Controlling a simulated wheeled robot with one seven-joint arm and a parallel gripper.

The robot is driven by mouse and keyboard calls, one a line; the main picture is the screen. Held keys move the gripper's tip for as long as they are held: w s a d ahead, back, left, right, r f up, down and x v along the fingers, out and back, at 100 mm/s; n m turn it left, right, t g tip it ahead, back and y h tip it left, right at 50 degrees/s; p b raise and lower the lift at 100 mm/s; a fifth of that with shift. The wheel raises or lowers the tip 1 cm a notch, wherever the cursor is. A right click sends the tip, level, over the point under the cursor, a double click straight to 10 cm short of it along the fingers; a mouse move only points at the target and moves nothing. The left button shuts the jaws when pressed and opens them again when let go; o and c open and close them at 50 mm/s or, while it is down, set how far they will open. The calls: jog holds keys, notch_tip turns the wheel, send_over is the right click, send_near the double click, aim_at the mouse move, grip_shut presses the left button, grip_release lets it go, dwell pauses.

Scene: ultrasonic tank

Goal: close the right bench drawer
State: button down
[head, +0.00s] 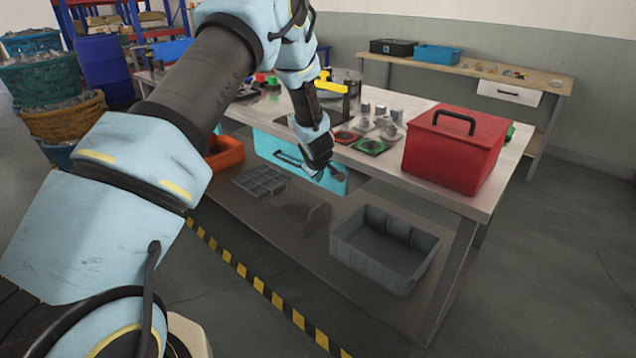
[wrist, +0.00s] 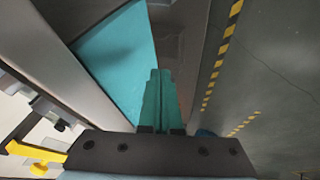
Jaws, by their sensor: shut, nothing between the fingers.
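The light-blue bench drawer (head: 268,146) with a dark handle (head: 288,158) sits under the edge of the near workbench. Its front lies close under the tabletop edge, and no open drawer inside shows; I cannot tell whether it is fully flush. My gripper (head: 338,174) is in front of the right part of the drawer front and hides some of it. In the wrist view my gripper (wrist: 160,75) is shut and empty, its two teal fingers together beside the teal drawer front (wrist: 115,55). I cannot tell whether they touch it.
The workbench (head: 450,196) carries a red toolbox (head: 452,150) and several small parts. A grey crate (head: 385,250) and a grey divided tray (head: 260,181) are on the lower shelf. A back bench with a white drawer (head: 510,93) stands behind. The floor in front is clear past the striped tape (head: 277,302).

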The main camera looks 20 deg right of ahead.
jog(key=b+v, duration=0.1)
jog(key=v, duration=0.7)
jog(key=shift+s+a, duration=0.15)
jog(key=shift+a, duration=0.2)
jog(key=s+a+r+m+g, duration=0.1)
jog(key=s+a+r, duration=0.15)
jog(key=a, duration=0.75)
jog(key=s+a+r+m+g, duration=0.15)
jog(key=a+r, duration=0.25)
jog(key=a, duration=0.6)
jog(key=s+a+r+m+g+y, duration=0.2)
jog(key=s+a+r+y, duration=0.1)
jog(key=s+a, duration=1.2)
jog(key=shift+a, duration=1.15)
jog(key=shift+s+m+g, duration=0.1)
jog(key=shift+m+g, duration=0.15)
